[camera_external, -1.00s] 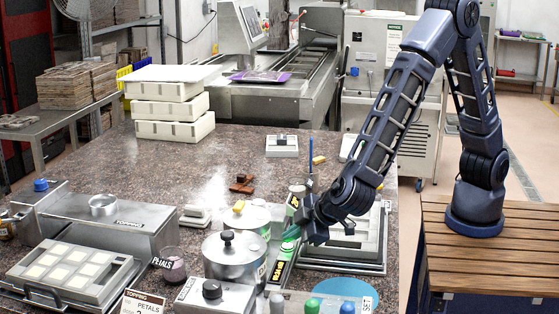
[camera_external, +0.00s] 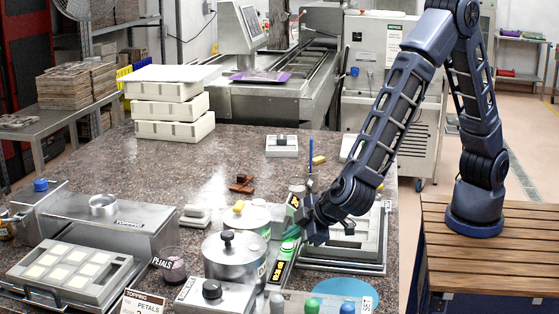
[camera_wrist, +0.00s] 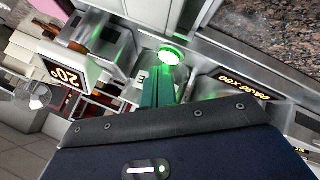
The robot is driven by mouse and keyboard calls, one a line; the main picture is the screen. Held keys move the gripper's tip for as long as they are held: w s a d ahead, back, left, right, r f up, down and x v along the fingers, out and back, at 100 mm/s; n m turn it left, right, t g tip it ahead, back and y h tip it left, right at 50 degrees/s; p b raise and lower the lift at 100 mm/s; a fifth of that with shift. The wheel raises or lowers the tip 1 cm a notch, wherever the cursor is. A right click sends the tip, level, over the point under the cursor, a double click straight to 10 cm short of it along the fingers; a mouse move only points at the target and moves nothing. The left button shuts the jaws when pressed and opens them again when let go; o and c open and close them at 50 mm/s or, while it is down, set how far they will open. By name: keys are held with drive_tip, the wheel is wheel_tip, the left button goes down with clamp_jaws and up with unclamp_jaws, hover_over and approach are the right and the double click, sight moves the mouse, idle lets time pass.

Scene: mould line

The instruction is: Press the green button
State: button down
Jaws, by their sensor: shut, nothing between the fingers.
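In the wrist view a lit green button (camera_wrist: 171,55) glows on a grey metal housing. My gripper (camera_wrist: 159,78) has teal fingers pressed together, with nothing seen between them. Their tips are close to the button; I cannot tell whether they touch it. In the external view my gripper (camera_external: 291,234) is low over the control strip beside the steel pot. A separate green knob (camera_external: 313,306) stands at the bottom edge.
The steel pot (camera_external: 234,258) stands left of my gripper, and a grey mould frame (camera_external: 350,240) lies to its right. An orange-lit display (camera_wrist: 66,76) is left of the button in the wrist view. White boxes (camera_external: 170,110) are stacked farther back. The middle of the counter is mostly clear.

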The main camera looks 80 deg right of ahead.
sight(292, 246)
drive_tip(key=shift+f, duration=0.2)
idle(0.5)
drive_tip(key=shift+f, duration=0.3)
drive_tip(key=shift+r, duration=0.5)
drive_tip(key=shift+r, duration=3)
